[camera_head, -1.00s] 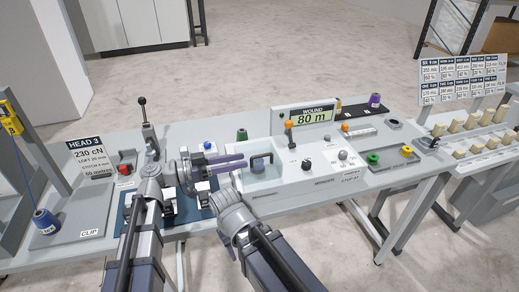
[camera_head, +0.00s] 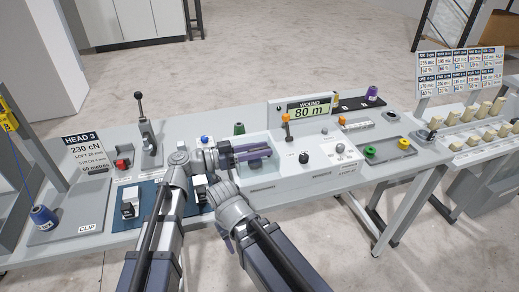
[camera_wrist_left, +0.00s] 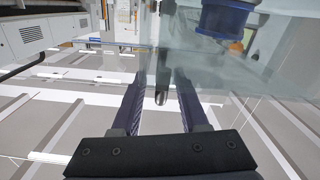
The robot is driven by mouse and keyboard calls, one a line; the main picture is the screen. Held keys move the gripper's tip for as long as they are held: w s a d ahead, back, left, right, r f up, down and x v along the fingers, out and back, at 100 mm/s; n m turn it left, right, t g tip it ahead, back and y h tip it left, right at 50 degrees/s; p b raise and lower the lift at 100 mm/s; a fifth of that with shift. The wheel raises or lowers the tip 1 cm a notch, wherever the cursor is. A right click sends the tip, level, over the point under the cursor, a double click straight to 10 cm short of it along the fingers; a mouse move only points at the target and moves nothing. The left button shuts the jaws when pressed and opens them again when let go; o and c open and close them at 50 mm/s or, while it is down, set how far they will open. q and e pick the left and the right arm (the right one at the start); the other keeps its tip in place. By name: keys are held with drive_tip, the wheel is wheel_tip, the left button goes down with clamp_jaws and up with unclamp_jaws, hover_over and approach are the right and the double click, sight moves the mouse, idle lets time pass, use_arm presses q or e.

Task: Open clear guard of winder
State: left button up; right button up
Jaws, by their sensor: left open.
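The winder is the pale bench unit with the "WOUND 80 m" display (camera_head: 308,110). Its clear guard (camera_head: 258,178) is a see-through box at the unit's left end; it shows as a glassy panel in the left wrist view (camera_wrist_left: 240,75). My left gripper (camera_head: 268,152) reaches in from the left, its fingers over the guard's front. In the left wrist view its open fingers (camera_wrist_left: 160,95) stand either side of a dark upright bar, apparently the guard's handle (camera_wrist_left: 162,85); contact cannot be told. In the head view the fingers hide the handle.
An orange-topped lever (camera_head: 286,128) and a black knob (camera_head: 304,157) stand right of the guard. A tray (camera_head: 365,167) holds green and yellow spools. A blue mat (camera_head: 150,206) with clamps and a tall black-knobbed lever (camera_head: 140,100) lie left. The bench front edge is close.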

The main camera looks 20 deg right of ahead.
use_arm(q)
clamp_jaws()
idle(0.3)
drive_tip(key=shift+s, duration=0.1)
idle(1.0)
